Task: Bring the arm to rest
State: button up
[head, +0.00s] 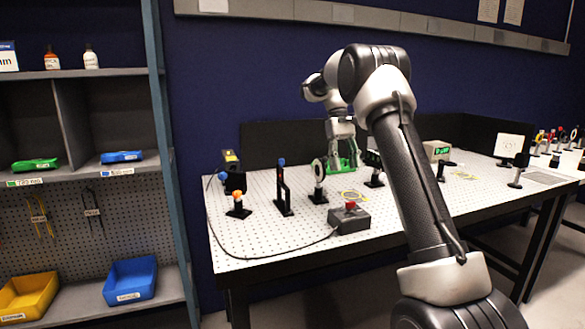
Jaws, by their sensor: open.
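My arm rises from the lower right of the head view, bends at a high elbow and reaches out over the perforated table (275,250). My gripper (344,168) points down above the back middle part of the table. Its green fingers are spread, and I see nothing held between them. The fingertips are close to the table top; whether they touch it I cannot tell.
Several black posts with optical parts, such as a ring mount (318,178), stand around the gripper. A grey box with a red button (349,217) sits near the front edge, its cable trailing left. A shelf unit (160,150) stands left.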

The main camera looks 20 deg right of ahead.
jog(key=shift+m+t, duration=0.3)
jog(key=shift+t, duration=0.2)
jog(key=x, duration=0.5)
jog(key=shift+s+a+f, duration=0.25)
jog(key=shift+a+f, duration=0.05)
jog(key=shift+f, duration=0.05)
jog(key=s+a+r+t, duration=0.2)
jog(key=s, duration=0.9)
jog(key=s+a+r+t, duration=0.2)
jog(key=s+t, duration=0.1)
jog(key=s, duration=0.9)
jog(key=s+a+r+t, duration=0.2)
jog(key=s+r, duration=0.1)
jog(key=s, duration=0.8)
jog(key=shift+s+a+t, duration=0.2)
jog(key=shift+a+t, duration=0.1)
jog(key=shift+t, duration=0.1)
jog(key=shift+r, duration=0.1)
jog(key=shift+c, duration=0.2)
